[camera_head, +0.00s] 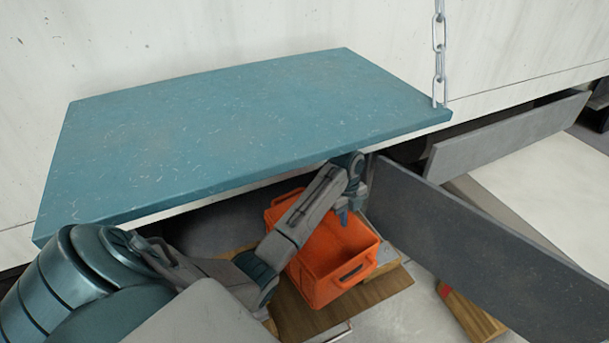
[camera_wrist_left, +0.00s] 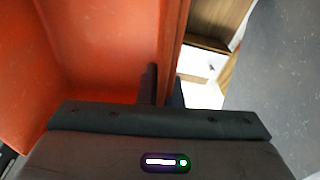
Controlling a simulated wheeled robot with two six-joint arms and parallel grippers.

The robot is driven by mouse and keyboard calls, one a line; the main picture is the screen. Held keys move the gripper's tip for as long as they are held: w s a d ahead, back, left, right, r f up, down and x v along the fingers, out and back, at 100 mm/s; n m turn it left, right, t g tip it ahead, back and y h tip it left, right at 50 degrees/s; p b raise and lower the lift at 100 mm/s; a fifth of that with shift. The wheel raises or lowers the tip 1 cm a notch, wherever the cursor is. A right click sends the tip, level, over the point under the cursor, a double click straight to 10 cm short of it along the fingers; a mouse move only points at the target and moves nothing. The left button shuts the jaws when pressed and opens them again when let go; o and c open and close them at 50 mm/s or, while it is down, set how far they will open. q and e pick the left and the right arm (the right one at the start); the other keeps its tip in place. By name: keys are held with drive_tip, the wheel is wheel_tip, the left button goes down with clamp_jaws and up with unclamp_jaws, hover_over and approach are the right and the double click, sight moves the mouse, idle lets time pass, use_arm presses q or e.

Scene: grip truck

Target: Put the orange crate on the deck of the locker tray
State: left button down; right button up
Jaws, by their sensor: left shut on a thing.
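The orange crate (camera_head: 330,252) is open-topped, with a handle slot in its near side, and looks empty. It is below the front edge of the teal deck (camera_head: 240,120), which I take for the locker tray's. The deck is flat and bare. My left gripper (camera_head: 345,214) is shut on the crate's wall near its right side. In the left wrist view the fingers (camera_wrist_left: 165,88) are on either side of the wall of the crate (camera_wrist_left: 95,45). My left forearm hides part of the crate. I cannot tell whether it touches the boards beneath. My right gripper is not in view.
A chain (camera_head: 439,55) hangs at the deck's right corner. Grey panels (camera_head: 470,250) stand right of the crate, close to the gripper. Wooden boards (camera_head: 385,288) lie below the crate. A white wall (camera_head: 200,40) rises behind the deck.

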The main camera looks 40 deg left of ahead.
sight(340, 233)
use_arm(q)
drive_tip(key=shift+m, duration=0.8)
drive_tip(key=f, duration=0.2)
drive_tip(key=a+f, duration=0.1)
drive_tip(key=f, duration=0.2)
drive_tip(key=w+a+f+b, duration=0.1)
drive_tip(key=f, duration=0.1)
drive_tip(key=shift+w+f, duration=0.1)
drive_tip(key=shift+f, duration=1.65)
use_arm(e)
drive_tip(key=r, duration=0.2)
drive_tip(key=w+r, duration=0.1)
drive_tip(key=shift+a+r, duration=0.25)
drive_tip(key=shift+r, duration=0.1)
use_arm(q)
drive_tip(key=c, duration=1.6)
unclamp_jaws()
drive_tip(key=shift+d, duration=0.1)
